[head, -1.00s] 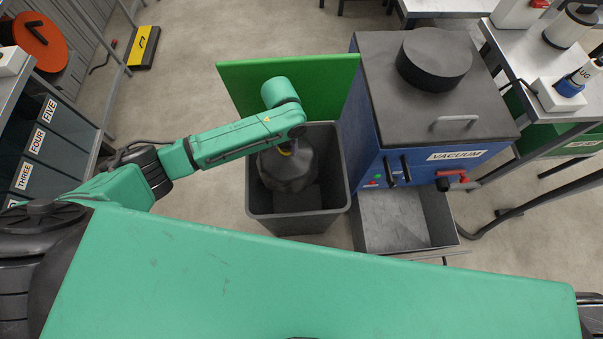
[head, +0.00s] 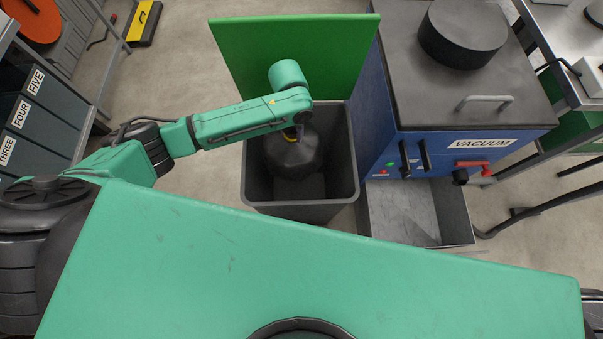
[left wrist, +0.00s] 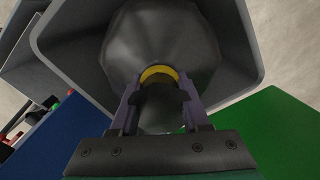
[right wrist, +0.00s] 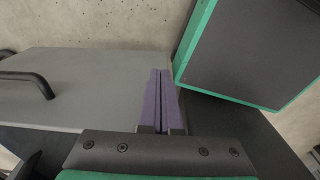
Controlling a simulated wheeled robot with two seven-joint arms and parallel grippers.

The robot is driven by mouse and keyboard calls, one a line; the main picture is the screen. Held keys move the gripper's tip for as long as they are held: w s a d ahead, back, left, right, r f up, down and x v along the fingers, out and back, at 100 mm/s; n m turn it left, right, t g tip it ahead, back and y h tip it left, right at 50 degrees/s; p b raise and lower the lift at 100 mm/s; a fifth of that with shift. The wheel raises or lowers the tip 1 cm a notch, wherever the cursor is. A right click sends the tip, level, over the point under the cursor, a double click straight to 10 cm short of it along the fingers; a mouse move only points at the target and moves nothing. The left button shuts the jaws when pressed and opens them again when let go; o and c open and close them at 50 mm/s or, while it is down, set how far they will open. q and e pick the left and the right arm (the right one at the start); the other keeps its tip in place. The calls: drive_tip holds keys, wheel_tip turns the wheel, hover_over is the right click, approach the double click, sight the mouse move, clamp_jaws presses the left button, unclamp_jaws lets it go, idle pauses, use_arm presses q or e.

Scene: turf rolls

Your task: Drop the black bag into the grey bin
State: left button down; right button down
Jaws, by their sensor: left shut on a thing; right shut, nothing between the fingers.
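The black bag (head: 291,157) hangs from my left gripper (head: 297,132), inside the mouth of the grey bin (head: 349,190). In the left wrist view the bag (left wrist: 162,40) is rounded and dark, with a yellow band (left wrist: 159,74) at its neck. The grey bin's rim (left wrist: 245,45) surrounds the bag in that view. Some bin floor shows below the bag in the head view. My right gripper (right wrist: 164,95) is shut and empty, seen only in the right wrist view.
A green panel (head: 290,50) stands behind the bin. A blue vacuum machine (head: 460,145) stands close on the bin's right, with a metal tray (head: 400,212) at its foot. A shelf with labelled dark bins (head: 35,110) is at the left. A grey surface with a black handle (right wrist: 70,90) lies near the right gripper.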

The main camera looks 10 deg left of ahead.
use_arm(q)
drive_tip(key=shift+r, duration=0.15)
drive_tip(key=shift+c, duration=1.5)
unclamp_jaws()
drive_tip(key=shift+s, duration=0.15)
wheel_tip(320, 180, up, 15)
drive_tip(key=p, duration=0.1)
drive_tip(key=shift+f, duration=0.2)
